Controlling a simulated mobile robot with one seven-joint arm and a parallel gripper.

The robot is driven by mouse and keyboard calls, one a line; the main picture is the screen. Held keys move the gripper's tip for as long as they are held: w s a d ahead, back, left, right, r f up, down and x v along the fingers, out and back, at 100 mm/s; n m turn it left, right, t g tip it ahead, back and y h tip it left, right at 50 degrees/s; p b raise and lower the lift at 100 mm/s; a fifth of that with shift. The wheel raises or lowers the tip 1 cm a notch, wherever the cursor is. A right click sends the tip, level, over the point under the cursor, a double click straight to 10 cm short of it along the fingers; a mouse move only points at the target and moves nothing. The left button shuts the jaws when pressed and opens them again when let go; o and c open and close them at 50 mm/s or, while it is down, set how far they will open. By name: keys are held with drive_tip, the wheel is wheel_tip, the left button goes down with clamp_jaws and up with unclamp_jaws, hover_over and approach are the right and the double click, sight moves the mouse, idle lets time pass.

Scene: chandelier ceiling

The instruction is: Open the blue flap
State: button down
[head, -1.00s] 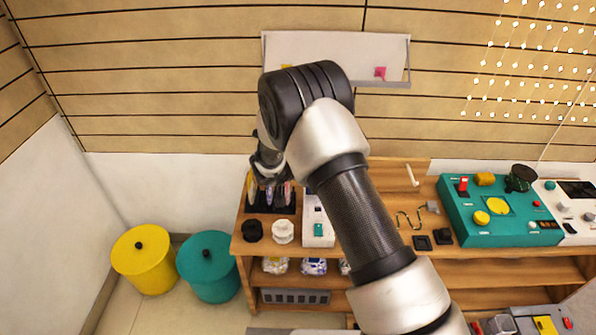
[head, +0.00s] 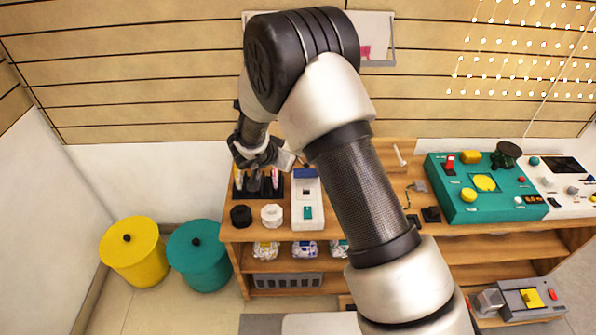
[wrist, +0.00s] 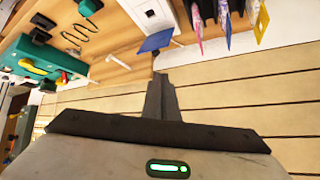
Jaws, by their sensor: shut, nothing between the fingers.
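The blue flap (head: 305,173) sits at the back end of a white box (head: 305,197) with a teal button on the wooden table. In the wrist view the blue flap (wrist: 157,40) shows as a small blue plate beside the white box (wrist: 148,12). My gripper (wrist: 162,80) is shut and empty, its fingertips near the flap with a visible gap in the picture. I cannot tell the flap's exact angle.
A dark rack with several colourful packets (head: 274,183) stands left of the white box. Black and white knobs (head: 271,215) sit in front of the rack. A teal control panel (head: 484,187) is at the right. Slatted wall is behind.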

drive_tip(key=s+d+f+m+y+b, duration=0.2)
drive_tip(key=d+f+m+b, duration=0.15)
drive_tip(key=m+b, duration=0.85)
drive_tip(key=s+d+f+m+y+b, duration=0.25)
drive_tip(key=f+m+b, duration=0.3)
drive_tip(key=m, duration=1.15)
drive_tip(key=shift+h, duration=0.25)
drive_tip(key=b+x, duration=0.1)
drive_tip(key=x, duration=0.3)
drive_tip(key=b+x, duration=0.1)
drive_tip(key=x, duration=0.3)
drive_tip(key=shift+w+f, duration=0.1)
drive_tip(key=shift+w, duration=0.45)
drive_tip(key=shift+w+r+p, duration=0.25)
drive_tip(key=shift+w+p, duration=0.2)
drive_tip(key=shift+w, duration=0.25)
drive_tip(key=shift+w+r+p, duration=0.25)
drive_tip(key=shift+w+p, duration=0.15)
drive_tip(key=shift+w, duration=0.3)
drive_tip(key=shift+w+r+p, duration=0.25)
drive_tip(key=shift+w+p, duration=0.2)
drive_tip(key=shift+w, duration=0.25)
